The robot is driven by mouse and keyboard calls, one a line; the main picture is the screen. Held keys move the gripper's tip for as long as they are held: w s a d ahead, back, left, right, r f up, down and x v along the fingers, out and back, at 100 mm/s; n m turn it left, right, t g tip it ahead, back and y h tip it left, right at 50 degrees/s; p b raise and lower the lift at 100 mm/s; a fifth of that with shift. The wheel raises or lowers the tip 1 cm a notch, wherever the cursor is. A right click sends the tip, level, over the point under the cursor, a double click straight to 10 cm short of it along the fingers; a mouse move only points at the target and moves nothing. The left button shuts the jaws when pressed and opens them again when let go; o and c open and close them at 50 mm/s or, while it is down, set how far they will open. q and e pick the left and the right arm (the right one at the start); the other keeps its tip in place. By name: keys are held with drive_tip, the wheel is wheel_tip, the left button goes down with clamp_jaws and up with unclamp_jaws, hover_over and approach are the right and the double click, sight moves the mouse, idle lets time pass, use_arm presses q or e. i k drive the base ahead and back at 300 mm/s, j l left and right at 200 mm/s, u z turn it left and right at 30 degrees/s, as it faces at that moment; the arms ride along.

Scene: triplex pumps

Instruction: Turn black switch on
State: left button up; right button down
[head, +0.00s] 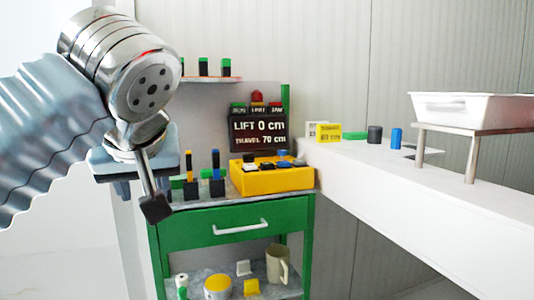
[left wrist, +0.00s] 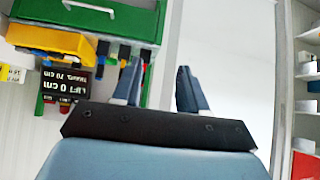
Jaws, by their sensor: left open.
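A yellow control box (head: 270,180) sits on top of the green cabinet. Several small switches stand on it in black, white and blue. A dark one (head: 265,158) is at its back; which way each switch is set is too small to tell. To its left stand two black blocks with upright levers, one yellow (head: 190,170) and one blue (head: 216,168). My left gripper (head: 155,205) hangs left of these levers, pointing down, apart from the box. In the left wrist view, its two fingers (left wrist: 158,88) are spread with nothing between; the yellow box (left wrist: 52,40) appears upside down at upper left.
A black display (head: 258,132) reading "LIFT 0 cm, TRAVEL 70 cm" stands behind the box. A white counter (head: 400,195) with a white tray (head: 470,110) on legs runs along the right. A drawer handle (head: 240,228) sticks out below. A mug (head: 277,262) stands on the lower shelf.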

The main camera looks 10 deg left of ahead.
sight(247, 159)
drive_tip(key=i+l, duration=0.15)
drive_tip(key=i, duration=0.3)
drive_tip(key=i+l+z, duration=0.15)
drive_tip(key=i, duration=0.3)
drive_tip(key=i+j, duration=0.1)
drive_tip(key=i, duration=0.35)
